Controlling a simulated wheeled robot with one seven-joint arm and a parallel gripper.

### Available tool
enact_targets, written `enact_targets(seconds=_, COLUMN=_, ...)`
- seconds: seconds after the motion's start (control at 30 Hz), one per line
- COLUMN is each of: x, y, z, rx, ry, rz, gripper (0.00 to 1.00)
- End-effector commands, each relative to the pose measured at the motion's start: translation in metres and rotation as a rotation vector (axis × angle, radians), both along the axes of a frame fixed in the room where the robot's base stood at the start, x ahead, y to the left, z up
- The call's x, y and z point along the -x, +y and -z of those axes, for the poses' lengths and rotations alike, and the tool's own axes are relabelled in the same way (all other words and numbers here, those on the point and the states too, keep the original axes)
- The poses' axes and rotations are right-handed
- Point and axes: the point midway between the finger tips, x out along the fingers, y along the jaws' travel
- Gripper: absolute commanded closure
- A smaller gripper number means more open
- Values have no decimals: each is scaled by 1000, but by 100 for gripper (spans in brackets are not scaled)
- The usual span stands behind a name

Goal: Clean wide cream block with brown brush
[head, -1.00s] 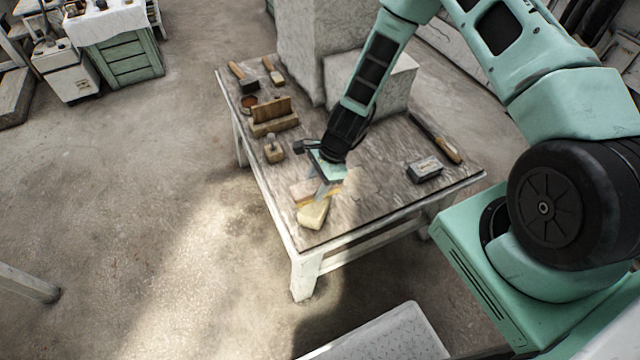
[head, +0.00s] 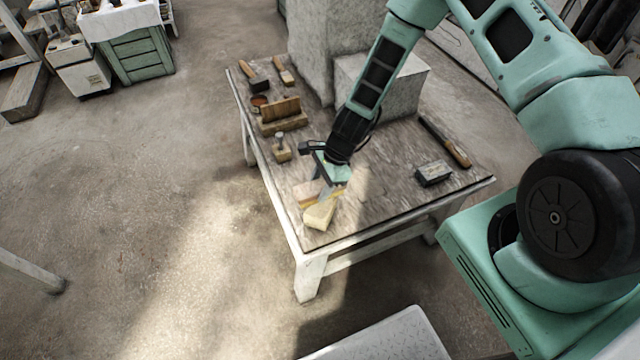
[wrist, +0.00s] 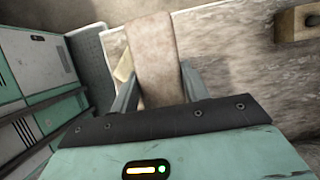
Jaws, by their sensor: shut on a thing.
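The cream block (head: 319,216) lies near the table's front left corner in the head view. Part of it also shows in the wrist view (wrist: 123,67), beside the left finger. My gripper (head: 326,190) is over the table just behind the block, shut on the brown brush (head: 307,193). The brush has a tan-brown body and a yellowish lower edge, and fills the space between the fingers in the wrist view (wrist: 152,60). The brush is right against or just above the block; I cannot tell whether they touch.
A grey box-like block (head: 433,173) and a long-handled tool (head: 446,142) lie on the right of the table (head: 385,205). A small wooden tool (head: 281,150), a wooden holder (head: 281,117) and brushes (head: 254,77) stand at the left. Large stone blocks (head: 385,85) stand behind.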

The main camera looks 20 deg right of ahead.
Motion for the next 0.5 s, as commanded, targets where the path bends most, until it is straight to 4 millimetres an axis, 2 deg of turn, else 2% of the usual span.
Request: enact_targets(seconds=0.5, x=0, y=-6, z=4, rx=0, ry=-1, rz=0, gripper=73)
